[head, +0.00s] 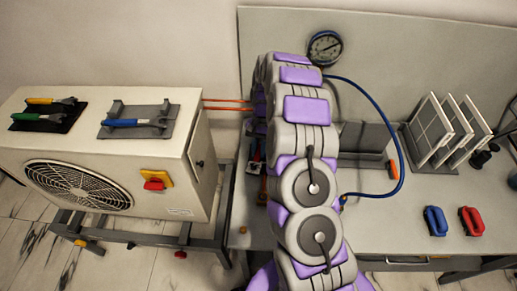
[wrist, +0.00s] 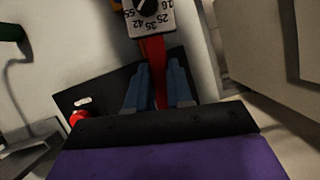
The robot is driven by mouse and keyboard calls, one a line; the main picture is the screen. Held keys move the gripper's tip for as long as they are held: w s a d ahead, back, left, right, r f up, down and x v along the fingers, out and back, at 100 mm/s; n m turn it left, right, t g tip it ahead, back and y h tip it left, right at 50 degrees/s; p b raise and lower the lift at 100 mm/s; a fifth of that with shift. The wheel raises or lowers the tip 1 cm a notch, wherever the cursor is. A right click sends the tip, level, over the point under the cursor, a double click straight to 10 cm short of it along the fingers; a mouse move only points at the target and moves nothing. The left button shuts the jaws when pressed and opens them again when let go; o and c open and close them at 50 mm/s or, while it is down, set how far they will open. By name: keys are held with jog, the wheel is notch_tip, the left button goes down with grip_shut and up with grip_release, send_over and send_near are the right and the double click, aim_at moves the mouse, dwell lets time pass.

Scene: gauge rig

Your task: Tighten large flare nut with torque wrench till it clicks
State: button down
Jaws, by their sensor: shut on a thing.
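In the wrist view my gripper (wrist: 160,85) has its two blue-grey fingers closed around the red handle (wrist: 153,60) of a tool. A white dial block with a black knob and numbers (wrist: 148,18) sits above the handle; it looks like the torque wrench's setting scale. The wrench's head is out of view. In the head view my arm hides my gripper and the wrench. Two copper lines (head: 228,104) run from the white unit to behind my arm. I cannot make out the large flare nut in either view.
The white outdoor unit (head: 110,107) stands left, with colour-handled tools on top. A gauge (head: 325,48) with a blue hose (head: 401,150) is beyond my arm. A panel rack (head: 432,165), a blue item (head: 435,221) and a red item (head: 471,221) are on the bench's right.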

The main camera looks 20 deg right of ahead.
jog(key=shift+w+d, duration=0.55)
jog(key=shift+w, duration=0.3)
dwell(0.4)
jog(key=c, duration=1.5)
grip_release()
grip_shut()
